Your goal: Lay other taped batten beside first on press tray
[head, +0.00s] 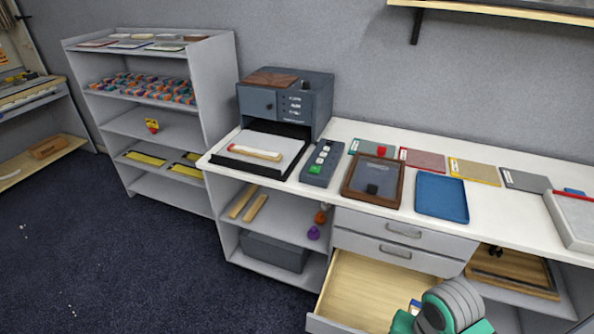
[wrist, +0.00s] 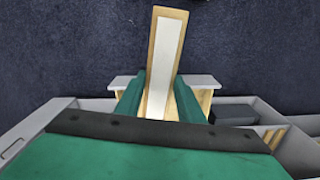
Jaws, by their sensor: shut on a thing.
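My gripper (wrist: 160,82) is shut on a wooden batten (wrist: 166,50) in the wrist view. The batten has a long pale strip on its upper face and sticks out past the green fingers over the dark carpet. In the head view my arm's end is at the lower right, over the open drawer; the held batten is not clear there. The press tray (head: 289,140), pale with a dark rim, lies on the table in front of the grey press (head: 285,103). A first batten (head: 254,153), pale with a reddish end, lies on it.
The open drawer (head: 362,290) juts out below the table. Two plain wooden battens (head: 255,207) lie on the shelf under the tray. A control box with a green button (head: 321,162) and a brown frame (head: 373,180) stand right of the tray.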

